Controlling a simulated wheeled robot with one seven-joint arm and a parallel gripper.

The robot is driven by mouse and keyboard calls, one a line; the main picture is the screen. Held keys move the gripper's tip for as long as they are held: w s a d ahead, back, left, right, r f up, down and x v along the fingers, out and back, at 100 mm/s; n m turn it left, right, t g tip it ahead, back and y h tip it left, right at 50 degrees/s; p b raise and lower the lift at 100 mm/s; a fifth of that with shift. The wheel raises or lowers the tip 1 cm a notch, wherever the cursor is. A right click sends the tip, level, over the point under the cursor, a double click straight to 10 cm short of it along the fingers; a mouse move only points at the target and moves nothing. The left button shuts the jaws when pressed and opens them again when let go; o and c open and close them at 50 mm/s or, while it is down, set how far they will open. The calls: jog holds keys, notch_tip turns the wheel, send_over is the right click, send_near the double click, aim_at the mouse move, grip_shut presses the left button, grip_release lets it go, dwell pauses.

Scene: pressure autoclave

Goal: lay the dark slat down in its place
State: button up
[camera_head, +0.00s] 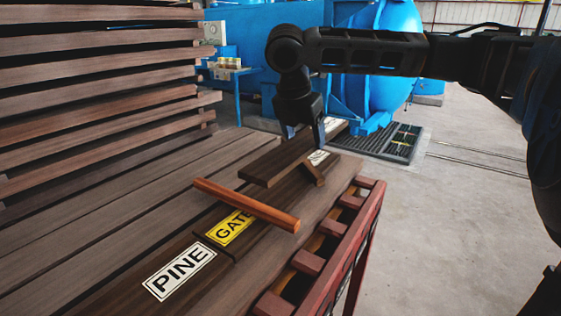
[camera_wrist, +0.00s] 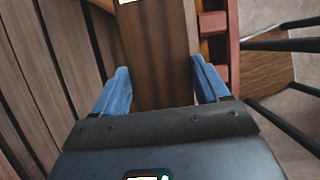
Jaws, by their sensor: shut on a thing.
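The dark slat (camera_head: 278,161) is a short brown board, seen in the head view near the right side of the stack's top. My gripper (camera_head: 306,134) is shut on it from above, its blue fingers on either side. In the wrist view my gripper (camera_wrist: 160,82) has the slat (camera_wrist: 155,50) running away between its two fingers. A reddish stick (camera_head: 245,204) lies crosswise in front of the slat. A short brown stick (camera_head: 313,173) shows from under the slat's right side. I cannot tell whether the slat touches it.
The planks below bear a white PINE label (camera_head: 180,273), a yellow GATE label (camera_head: 229,228) and a partly hidden white label (camera_head: 318,157). A red rack frame (camera_head: 345,242) edges the right side. Spaced boards (camera_head: 90,110) rise at left. A blue vessel (camera_head: 392,40) stands behind.

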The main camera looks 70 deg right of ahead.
jog(key=shift+w+a+f+p, duration=0.2)
jog(key=shift+w+f, duration=0.65)
jog(key=shift+f, duration=0.35)
jog(key=shift+w+a+f+p, duration=0.2)
jog(key=shift+w+f, duration=0.7)
jog(key=shift+f, duration=0.3)
jog(key=shift+w+a+f+p, duration=0.1)
jog(key=shift+w+a+f, duration=0.1)
jog(key=shift+w+f, duration=0.85)
jog(key=shift+s+f, duration=0.2)
jog(key=shift+f, duration=0.55)
jog(key=o, duration=1.4)
jog(key=v, duration=1.3)
jog(key=shift+d+b, duration=0.2)
jog(key=shift+b, duration=0.1)
jog(key=shift+s+r, duration=0.1)
